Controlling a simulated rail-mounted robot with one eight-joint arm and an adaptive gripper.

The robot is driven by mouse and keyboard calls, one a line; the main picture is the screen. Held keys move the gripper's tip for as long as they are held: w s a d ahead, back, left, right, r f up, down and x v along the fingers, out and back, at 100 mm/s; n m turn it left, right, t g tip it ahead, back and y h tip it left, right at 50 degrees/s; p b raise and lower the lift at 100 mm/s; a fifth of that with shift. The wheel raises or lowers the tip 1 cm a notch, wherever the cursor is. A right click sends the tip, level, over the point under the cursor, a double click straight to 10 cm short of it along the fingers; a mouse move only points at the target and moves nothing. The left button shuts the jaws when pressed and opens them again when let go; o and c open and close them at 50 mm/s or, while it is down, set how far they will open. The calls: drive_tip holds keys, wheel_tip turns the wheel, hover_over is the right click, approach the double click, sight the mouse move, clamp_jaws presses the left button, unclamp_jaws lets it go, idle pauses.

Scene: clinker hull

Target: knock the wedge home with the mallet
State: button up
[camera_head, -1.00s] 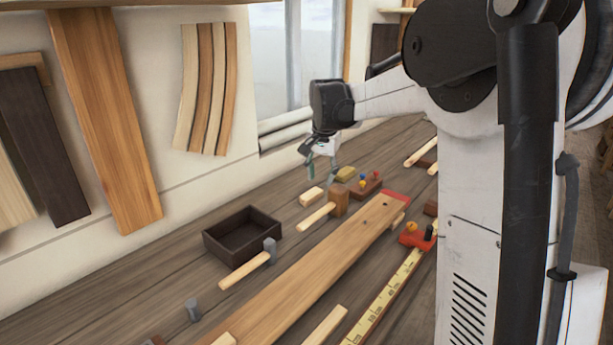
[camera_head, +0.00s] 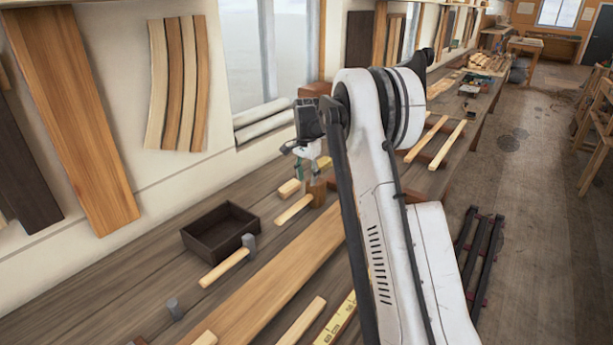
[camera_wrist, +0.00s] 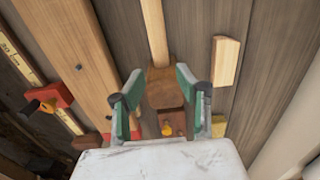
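The mallet lies on the bench, with a block-like wooden head (camera_head: 318,191) and a pale handle (camera_head: 293,210). In the wrist view its head (camera_wrist: 162,88) shows between my fingers and its handle (camera_wrist: 156,32) runs away toward the top. My gripper (camera_wrist: 159,72) is open, one green-padded finger on each side of the head; I cannot tell whether either touches it. In the head view my gripper (camera_head: 304,166) is just above the mallet head. A pale, slightly tapered block (camera_wrist: 226,60), possibly the wedge, lies right of the mallet; it also shows in the head view (camera_head: 289,188).
A long plank (camera_wrist: 88,50) lies left of the mallet, with a red-ended measuring stick (camera_wrist: 45,99) beyond it. A dark block with coloured knobs (camera_wrist: 172,124) sits close below the mallet head.

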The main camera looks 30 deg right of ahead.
sight(307, 196)
drive_tip(key=shift+f+b, duration=0.7)
drive_tip(key=shift+f, duration=2.05)
drive_tip(key=shift+f+b, duration=1)
drive_tip(key=shift+f, duration=0.55)
clamp_jaws()
drive_tip(key=shift+r, duration=0.7)
